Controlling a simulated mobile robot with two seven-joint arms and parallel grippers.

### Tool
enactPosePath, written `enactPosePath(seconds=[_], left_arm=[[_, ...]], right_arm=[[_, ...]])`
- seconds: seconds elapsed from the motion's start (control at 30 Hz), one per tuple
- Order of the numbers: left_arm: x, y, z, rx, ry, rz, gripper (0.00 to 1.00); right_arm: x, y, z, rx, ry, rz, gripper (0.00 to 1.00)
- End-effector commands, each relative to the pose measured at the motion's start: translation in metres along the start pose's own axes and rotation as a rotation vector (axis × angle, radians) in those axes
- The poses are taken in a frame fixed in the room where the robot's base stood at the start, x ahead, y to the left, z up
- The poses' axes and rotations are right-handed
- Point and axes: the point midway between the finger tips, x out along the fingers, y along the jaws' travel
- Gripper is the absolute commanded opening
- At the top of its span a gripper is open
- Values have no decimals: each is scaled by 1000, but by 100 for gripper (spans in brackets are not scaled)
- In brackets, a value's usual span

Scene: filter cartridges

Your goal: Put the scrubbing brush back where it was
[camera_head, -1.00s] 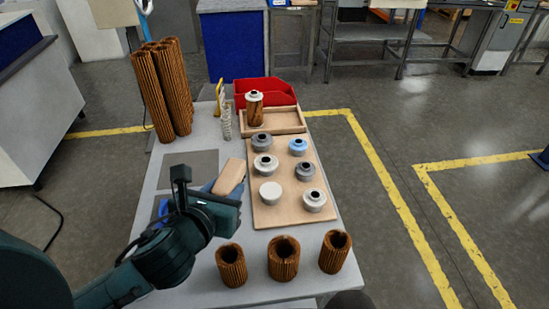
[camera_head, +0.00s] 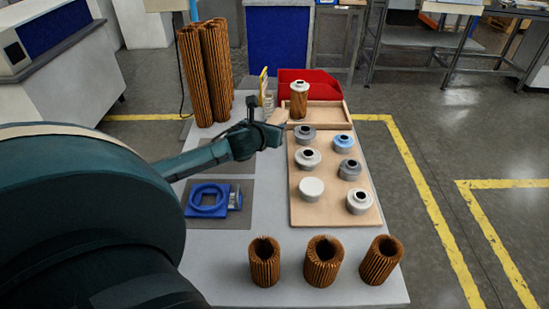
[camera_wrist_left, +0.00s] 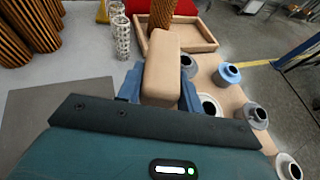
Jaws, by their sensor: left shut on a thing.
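The scrubbing brush shows as a tan wooden block (camera_wrist_left: 162,65); its bristles are hidden. My left gripper (camera_wrist_left: 160,92) is shut on it, with a blue finger on each side. In the head view the brush (camera_head: 277,116) is partly hidden by my left gripper (camera_head: 265,132), left of the wooden tray's (camera_head: 328,118) near corner and by the far end of the wooden board (camera_head: 307,213). In the wrist view the block's far end overlaps the tray's near left corner; I cannot tell its height. My right gripper is not in view.
The tray holds a capped brown cartridge (camera_head: 299,100). Several end caps stand on the board. Clear mesh tubes (camera_wrist_left: 121,38) and tall brown pleated filters (camera_head: 192,80) stand left. A red bin (camera_head: 318,78) is behind. A blue fixture (camera_head: 208,200) and short filters (camera_head: 323,262) are nearer.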

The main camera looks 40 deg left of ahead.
Motion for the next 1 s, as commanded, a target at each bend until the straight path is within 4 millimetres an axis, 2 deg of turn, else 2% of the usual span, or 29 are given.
enactPosePath(seconds=[0.07,0.3,0.53,0.7,1.0], left_arm=[[7,6,-6,-6,1,10,9],[23,7,-46,-8,4,11,9],[30,7,-63,-6,3,10,9],[40,6,-87,-8,4,10,9],[42,7,-91,-3,1,10,9]], right_arm=[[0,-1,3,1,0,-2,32],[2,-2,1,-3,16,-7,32],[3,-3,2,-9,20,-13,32],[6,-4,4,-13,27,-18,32],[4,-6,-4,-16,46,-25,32]])
